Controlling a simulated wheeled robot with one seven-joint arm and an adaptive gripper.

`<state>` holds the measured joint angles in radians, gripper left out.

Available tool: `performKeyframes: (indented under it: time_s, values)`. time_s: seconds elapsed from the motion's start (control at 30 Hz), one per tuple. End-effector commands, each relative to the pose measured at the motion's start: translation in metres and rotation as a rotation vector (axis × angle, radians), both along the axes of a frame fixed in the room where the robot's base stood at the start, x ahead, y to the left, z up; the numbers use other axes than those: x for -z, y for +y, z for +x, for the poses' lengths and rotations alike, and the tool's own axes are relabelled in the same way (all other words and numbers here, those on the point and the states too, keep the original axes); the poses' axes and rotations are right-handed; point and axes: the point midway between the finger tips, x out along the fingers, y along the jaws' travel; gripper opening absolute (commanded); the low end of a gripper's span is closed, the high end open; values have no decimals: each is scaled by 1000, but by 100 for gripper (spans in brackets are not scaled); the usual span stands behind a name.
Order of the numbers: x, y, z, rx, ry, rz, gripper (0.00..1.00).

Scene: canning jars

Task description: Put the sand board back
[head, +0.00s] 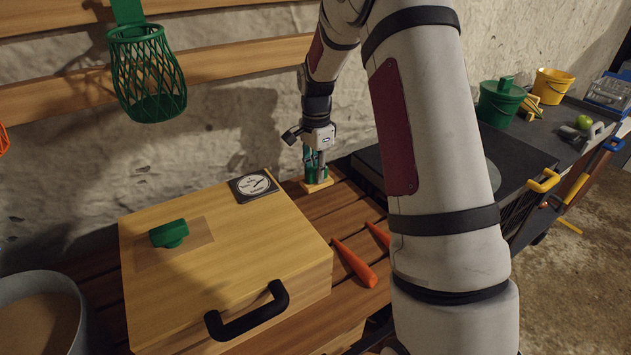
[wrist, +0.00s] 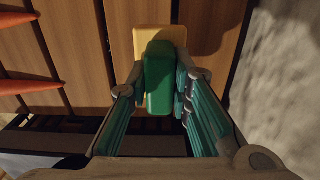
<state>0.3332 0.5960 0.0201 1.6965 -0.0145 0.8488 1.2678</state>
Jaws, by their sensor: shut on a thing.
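The board (wrist: 160,32) also shows beyond the handle in the wrist view, over the slatted bench. It lies flat, on or just above the slats; I cannot tell which. I cannot tell from the pictures which of the two boards is named the sand board.
The wooden box (head: 225,270) has a black front handle and a dial (head: 253,186) on its lid. A grey tub (head: 38,310) with tan contents stands at left. A green basket (head: 148,75) hangs above. A dark unit (head: 520,165) stands right.

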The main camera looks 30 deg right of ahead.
Motion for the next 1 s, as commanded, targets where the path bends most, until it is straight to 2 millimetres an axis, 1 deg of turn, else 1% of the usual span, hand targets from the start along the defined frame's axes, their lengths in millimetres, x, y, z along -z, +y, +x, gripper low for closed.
performKeyframes:
  time_s: [0.17, 0.3, 0.4, 0.77, 0.8, 0.87, 0.9, 1.0]
  values:
    - [6, -2, 4, 0, 2, 0, 0]
    - [25, -2, 4, 0, 4, 1, 0]
    - [35, -2, 4, 1, 2, 1, 0]
    - [39, -2, 4, 0, 0, 0, 0]
    - [39, -2, 4, 0, 1, 0, 22]
    - [39, -2, 4, 0, 1, 0, 35]
    - [39, -2, 4, 0, 1, 0, 40]
    - [38, -2, 4, 0, 0, 0, 40]
